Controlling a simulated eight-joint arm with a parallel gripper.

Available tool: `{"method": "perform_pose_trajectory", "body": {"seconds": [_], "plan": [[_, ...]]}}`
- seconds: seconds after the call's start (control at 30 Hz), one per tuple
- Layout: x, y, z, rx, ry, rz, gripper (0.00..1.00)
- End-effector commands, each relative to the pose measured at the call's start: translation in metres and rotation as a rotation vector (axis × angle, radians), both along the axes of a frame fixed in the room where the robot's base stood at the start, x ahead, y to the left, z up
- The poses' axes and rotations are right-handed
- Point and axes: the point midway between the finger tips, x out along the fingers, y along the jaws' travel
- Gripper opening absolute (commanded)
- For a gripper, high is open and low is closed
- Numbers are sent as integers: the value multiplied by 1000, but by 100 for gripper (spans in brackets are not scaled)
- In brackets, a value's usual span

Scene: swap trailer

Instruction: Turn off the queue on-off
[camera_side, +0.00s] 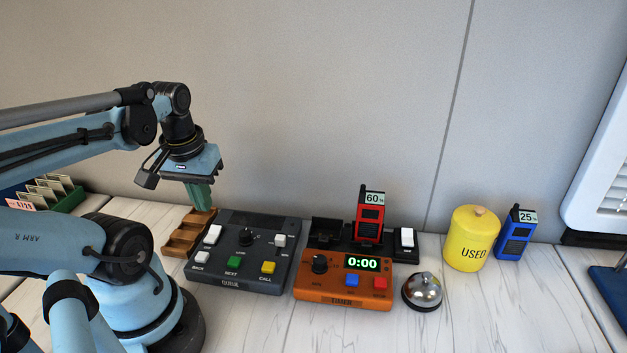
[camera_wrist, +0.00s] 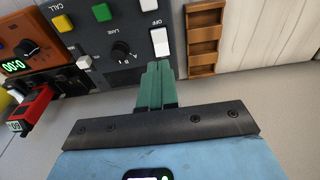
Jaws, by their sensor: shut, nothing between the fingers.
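The dark grey console (camera_side: 243,283) has BACK, NEXT and CALL buttons and a LANE knob; its front label is too small to read clearly. A white rocker switch (camera_side: 212,234) sits at its left side. In the wrist view the same rocker (camera_wrist: 160,42) has OFF printed beyond its far end. I cannot tell which end is pressed. My gripper (camera_side: 201,203), with green fingers, is shut and empty, pointing down above the console's back left edge. In the wrist view the fingertips (camera_wrist: 156,66) appear close to the rocker's near end; contact is not clear.
A wooden rack (camera_side: 187,238) stands left of the console. An orange timer (camera_side: 340,295) is on its right, with a red handset (camera_side: 370,216) in a charger with another white rocker (camera_side: 406,240) behind it. A bell (camera_side: 423,291), yellow canister (camera_side: 471,239) and blue handset (camera_side: 515,235) stand farther right.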

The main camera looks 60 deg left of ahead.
Motion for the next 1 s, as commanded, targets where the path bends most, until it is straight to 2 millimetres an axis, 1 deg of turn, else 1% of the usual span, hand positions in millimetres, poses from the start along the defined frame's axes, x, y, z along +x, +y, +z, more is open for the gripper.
{"method": "perform_pose_trajectory", "body": {"seconds": [0.2,0.43,0.63,0.9,1.0], "plan": [[-3,-3,27,0,0,0,0],[-5,-5,48,0,0,0,0],[-6,-6,54,0,0,0,0],[-6,-6,54,0,0,-1,0],[-1,-7,53,7,-8,-22,0]]}}
